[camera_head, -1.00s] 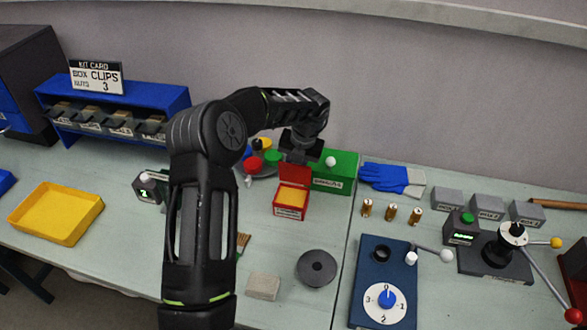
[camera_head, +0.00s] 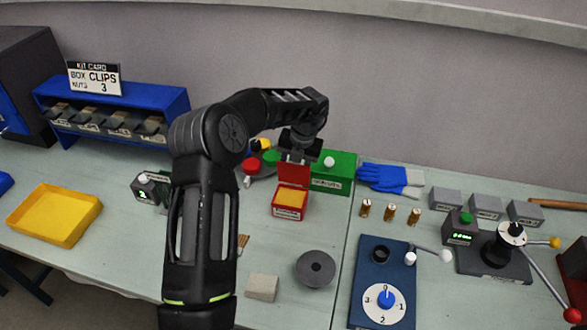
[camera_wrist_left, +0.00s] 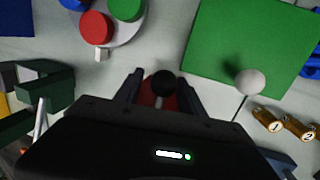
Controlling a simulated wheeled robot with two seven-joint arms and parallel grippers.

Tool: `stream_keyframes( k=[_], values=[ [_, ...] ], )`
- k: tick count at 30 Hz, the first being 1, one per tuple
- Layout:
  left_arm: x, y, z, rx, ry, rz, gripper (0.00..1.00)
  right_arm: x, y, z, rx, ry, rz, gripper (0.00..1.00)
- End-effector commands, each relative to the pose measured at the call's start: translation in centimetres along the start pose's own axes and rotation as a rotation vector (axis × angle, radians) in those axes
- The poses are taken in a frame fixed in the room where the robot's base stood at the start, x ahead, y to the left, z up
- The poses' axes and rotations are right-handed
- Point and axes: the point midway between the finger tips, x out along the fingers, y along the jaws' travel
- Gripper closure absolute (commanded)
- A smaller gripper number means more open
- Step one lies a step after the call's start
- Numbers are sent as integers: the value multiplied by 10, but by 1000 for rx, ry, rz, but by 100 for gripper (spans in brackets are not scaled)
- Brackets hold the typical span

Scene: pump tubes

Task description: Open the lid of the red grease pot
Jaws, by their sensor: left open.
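The red grease pot (camera_head: 289,213) stands near the middle of the table, with yellow grease showing inside. Its red lid (camera_head: 293,174) is raised, standing up at the pot's back edge. My left gripper (camera_head: 296,158) is just above and behind the raised lid, pointing down. In the left wrist view my left gripper (camera_wrist_left: 159,88) is open, with a black knob (camera_wrist_left: 162,83) between its fingers and part of the red lid (camera_wrist_left: 147,97) behind the knob. I cannot tell whether a finger touches the knob. My right gripper is not in view.
A green box (camera_head: 334,172) with a white knob stands close right of the lid. A grey round tray with coloured discs (camera_head: 251,165) is to the left. A grey disc (camera_head: 315,268) and a pale block (camera_head: 262,287) lie in front. A yellow tray (camera_head: 58,240) is far left.

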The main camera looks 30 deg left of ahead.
Motion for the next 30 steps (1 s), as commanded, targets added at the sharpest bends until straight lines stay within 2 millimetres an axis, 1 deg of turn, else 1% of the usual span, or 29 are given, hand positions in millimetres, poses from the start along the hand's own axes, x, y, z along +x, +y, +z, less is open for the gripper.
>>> stream_keyframes(
  k=[4, 7, 15, 18, 22, 30],
  values=[
    [-4, 0, 0, 0, -1, 0, 53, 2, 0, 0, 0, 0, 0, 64],
    [-14, 0, 1, -1, -2, 0, 53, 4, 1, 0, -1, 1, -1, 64],
    [-57, 0, 1, -1, -3, -1, 53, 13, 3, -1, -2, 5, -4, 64],
    [-70, -1, 1, 0, -3, 0, 53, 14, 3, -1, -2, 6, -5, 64],
    [-78, -1, 0, 1, -1, 0, 53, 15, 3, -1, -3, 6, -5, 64],
    [-78, 0, 0, 1, 0, 0, 53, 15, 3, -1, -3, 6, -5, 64]
  ],
)
